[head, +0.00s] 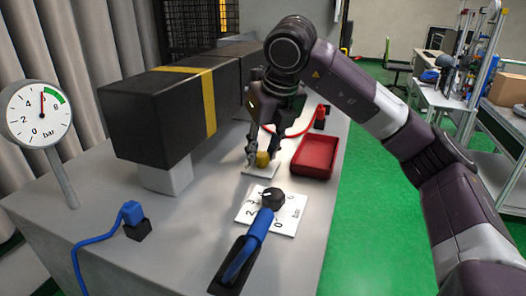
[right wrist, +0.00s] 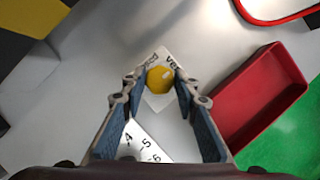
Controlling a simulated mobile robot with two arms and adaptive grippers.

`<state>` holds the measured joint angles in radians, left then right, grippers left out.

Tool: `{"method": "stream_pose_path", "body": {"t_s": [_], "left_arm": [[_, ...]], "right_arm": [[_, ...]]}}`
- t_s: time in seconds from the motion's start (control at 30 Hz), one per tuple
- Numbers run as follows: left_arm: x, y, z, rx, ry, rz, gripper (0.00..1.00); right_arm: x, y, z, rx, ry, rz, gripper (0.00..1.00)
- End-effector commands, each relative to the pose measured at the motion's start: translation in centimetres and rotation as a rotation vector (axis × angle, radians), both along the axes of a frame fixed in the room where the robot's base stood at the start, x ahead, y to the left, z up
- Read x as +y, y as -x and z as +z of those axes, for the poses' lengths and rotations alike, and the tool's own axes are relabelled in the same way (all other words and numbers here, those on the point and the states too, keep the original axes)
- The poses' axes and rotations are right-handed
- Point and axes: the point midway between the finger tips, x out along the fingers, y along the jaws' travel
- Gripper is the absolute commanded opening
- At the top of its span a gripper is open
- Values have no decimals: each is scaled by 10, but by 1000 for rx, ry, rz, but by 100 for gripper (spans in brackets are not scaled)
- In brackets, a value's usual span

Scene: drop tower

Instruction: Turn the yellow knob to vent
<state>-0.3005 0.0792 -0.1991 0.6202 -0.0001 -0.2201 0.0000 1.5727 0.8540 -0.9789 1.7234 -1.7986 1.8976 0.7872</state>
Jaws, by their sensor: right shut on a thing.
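The yellow knob (head: 263,159) sits on a small white label plate (head: 258,172) on the bench. My right gripper (head: 264,156) points down at it with one finger on each side, and is shut on it. In the right wrist view the knob (right wrist: 159,80) lies between the fingertips, with a pale mark on its upper right part. The plate (right wrist: 160,103) has lettering at its upper left and upper right, the right one starting "VE", both partly hidden. My left gripper is not in view.
A red tray (head: 314,157) is right of the knob. A black block with a yellow band (head: 160,110) stands left. A pressure gauge (head: 40,112) and blue plug (head: 133,212) are further left.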

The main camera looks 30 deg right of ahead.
Motion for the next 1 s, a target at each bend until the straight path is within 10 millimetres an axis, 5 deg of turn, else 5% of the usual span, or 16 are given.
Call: {"method": "stream_pose_path", "body": {"t_s": [0.6,0.63,0.7,1.0], "left_arm": [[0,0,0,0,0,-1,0],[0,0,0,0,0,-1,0],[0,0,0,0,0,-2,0],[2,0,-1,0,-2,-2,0]], "right_arm": [[0,-1,1,-3,-1,-41,4],[0,-1,1,-3,-1,-41,31],[0,-1,1,-3,0,-40,39],[0,0,0,-1,-1,-39,45]]}}
